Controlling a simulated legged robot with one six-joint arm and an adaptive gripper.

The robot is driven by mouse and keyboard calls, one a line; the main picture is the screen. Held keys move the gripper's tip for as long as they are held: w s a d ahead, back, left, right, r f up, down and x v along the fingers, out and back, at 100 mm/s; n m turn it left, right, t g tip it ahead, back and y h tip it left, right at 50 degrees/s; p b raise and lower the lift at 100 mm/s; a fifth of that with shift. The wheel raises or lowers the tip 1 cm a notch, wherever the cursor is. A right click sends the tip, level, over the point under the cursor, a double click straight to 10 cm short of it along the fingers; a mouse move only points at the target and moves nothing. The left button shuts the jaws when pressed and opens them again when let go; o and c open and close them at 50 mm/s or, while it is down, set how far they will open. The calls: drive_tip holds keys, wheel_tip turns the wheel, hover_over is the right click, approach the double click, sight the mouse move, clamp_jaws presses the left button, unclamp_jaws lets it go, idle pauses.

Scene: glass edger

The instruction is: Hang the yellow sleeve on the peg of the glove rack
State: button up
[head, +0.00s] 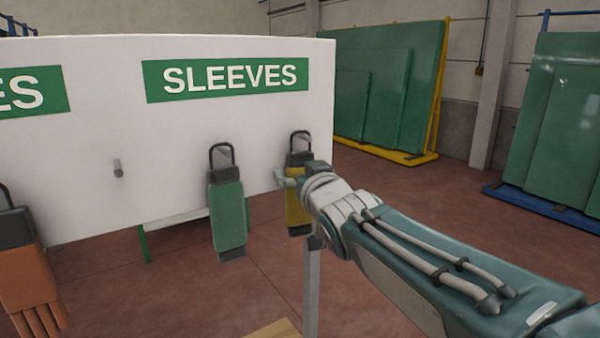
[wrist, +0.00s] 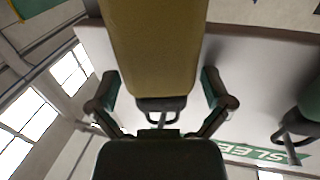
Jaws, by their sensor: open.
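The yellow sleeve (head: 296,213) hangs upright at the right end of the white glove rack (head: 200,130), under the SLEEVES sign. Its dark loop (head: 300,142) is around a peg. In the wrist view, my gripper (wrist: 160,104) is open, with one finger on each side of the sleeve's loop end. The yellow sleeve (wrist: 155,45) fills the top middle there, and a peg shows through its loop. The fingers look apart from the sleeve.
A green sleeve (head: 228,210) hangs just left of the yellow one. Farther left is a bare peg (head: 118,167), then an orange glove (head: 28,270). Glass sheets (head: 390,90) stand on a yellow rack behind. Open floor (head: 420,200) lies to the right.

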drive_tip(key=v, duration=1.1)
drive_tip(key=s+d+f+m+g+h, duration=0.2)
drive_tip(key=s+d+f+g+h, duration=0.3)
drive_tip(key=f, duration=0.4)
drive_tip(key=s+d+f+m+g+h, duration=0.25)
drive_tip(key=s+d+f, duration=0.25)
drive_tip(key=d+f, duration=0.25)
drive_tip(key=s+f+g+y, duration=0.1)
drive_tip(key=s+f+g, duration=0.3)
drive_tip(key=s+f, duration=0.2)
drive_tip(key=shift+s+f, duration=0.25)
drive_tip(key=shift+s, duration=0.45)
drive_tip(key=shift+a+n, duration=0.15)
drive_tip(key=shift+n, duration=0.1)
